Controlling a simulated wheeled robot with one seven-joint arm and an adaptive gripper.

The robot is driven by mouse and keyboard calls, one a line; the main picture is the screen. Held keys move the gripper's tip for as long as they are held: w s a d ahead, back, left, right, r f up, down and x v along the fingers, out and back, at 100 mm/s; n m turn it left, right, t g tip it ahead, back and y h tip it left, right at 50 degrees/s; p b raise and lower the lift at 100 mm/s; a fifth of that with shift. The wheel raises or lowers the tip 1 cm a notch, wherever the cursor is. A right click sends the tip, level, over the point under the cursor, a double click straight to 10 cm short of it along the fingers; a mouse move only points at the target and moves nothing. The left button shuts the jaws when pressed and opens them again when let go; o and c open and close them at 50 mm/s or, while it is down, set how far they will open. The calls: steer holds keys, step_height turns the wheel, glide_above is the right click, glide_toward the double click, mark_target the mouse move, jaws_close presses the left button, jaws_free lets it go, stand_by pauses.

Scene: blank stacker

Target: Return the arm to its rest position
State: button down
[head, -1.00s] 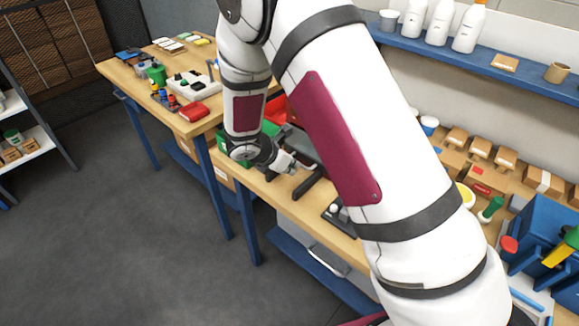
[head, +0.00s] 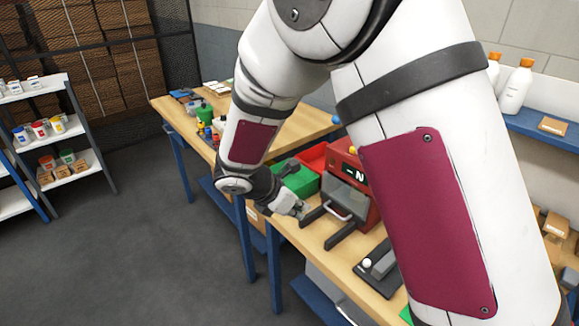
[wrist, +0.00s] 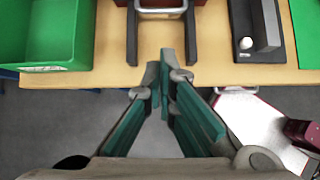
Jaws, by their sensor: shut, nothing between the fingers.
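My gripper (head: 298,209) is in front of the workbench edge, at the lower end of my white arm with dark red panels. In the wrist view my gripper (wrist: 160,82) shows its green fingers together at the tips with nothing between them. The red machine (head: 358,207) with a light handle stands on the bench beside my gripper. My arm hides much of the bench's right part in the head view.
A green bin (head: 299,180) and a red bin (head: 313,157) sit left of the machine. A black device (head: 378,268) with a white knob lies to its right. A second table (head: 170,107) stands behind, shelves (head: 60,140) at left. The grey floor (head: 130,250) at left is clear.

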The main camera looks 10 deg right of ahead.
steer(key=s+d+r+m+y, duration=0.2)
steer(key=s+d+r+m, duration=0.4)
steer(key=s+r+m, duration=0.25)
steer(key=s+d+r+m+y, duration=0.2)
steer(key=s+d+r+m, duration=0.3)
steer(key=s+r+m, duration=0.4)
steer(key=s+r+m+t+y, duration=0.1)
steer(key=s+r+m+y, duration=0.1)
steer(key=s+r+m, duration=0.2)
steer(key=s+m, duration=0.3)
steer(key=s, duration=0.1)
steer(key=shift+a+r+y, duration=0.15)
steer(key=shift+r+y, duration=0.15)
